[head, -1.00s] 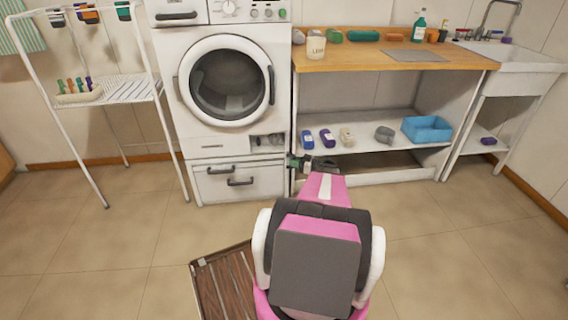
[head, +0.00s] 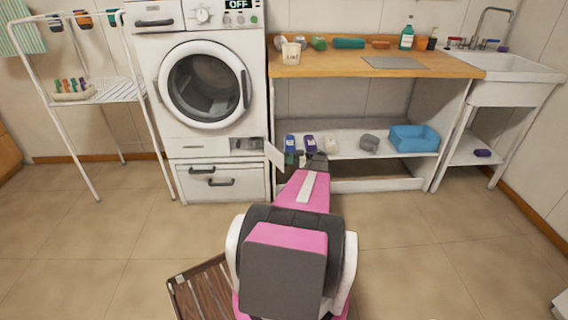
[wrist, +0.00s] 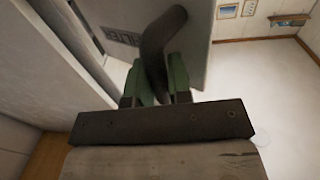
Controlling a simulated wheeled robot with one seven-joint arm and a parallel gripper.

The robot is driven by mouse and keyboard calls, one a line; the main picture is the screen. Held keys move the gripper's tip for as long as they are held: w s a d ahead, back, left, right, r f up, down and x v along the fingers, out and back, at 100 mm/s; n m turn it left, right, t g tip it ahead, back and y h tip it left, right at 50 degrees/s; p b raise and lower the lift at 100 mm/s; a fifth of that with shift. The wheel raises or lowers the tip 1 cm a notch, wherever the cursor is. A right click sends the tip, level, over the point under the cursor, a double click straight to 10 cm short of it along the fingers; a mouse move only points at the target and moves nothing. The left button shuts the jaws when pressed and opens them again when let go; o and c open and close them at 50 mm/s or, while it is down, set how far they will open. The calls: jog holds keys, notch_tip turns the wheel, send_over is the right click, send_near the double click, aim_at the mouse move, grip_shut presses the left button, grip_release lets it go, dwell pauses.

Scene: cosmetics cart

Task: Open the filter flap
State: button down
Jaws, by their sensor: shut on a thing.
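The filter flap (head: 274,155) is a small white panel at the lower right of the white washing machine (head: 205,95). It stands swung out from the machine front at its right side, and the dark filter recess (head: 247,144) shows beside it. In the wrist view the flap (wrist: 198,50) is a grey-white panel with partly hidden dark lettering and a dark curved handle (wrist: 156,42). My gripper (head: 301,158) is at the flap's right. In the wrist view its green fingers (wrist: 163,78) are shut on the handle. The recess interior is too small to make out.
A lower drawer (head: 222,184) sits beneath the recess, closed. Right of the machine, a shelf (head: 350,152) holds bottles, a grey item and a blue basin (head: 414,138), close to my gripper. A slatted wooden mat (head: 200,290) lies at the front left. Open tiled floor lies right.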

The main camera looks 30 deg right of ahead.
jog(key=shift+w+d, duration=0.1)
jog(key=shift+w, duration=0.1)
dwell(0.3)
jog(key=c, duration=1.1)
grip_release()
jog(key=shift+o, duration=0.2)
jog(key=shift+s, duration=0.1)
jog(key=v, duration=1)
jog(key=shift+d, duration=0.35)
jog(key=shift+s, duration=0.1)
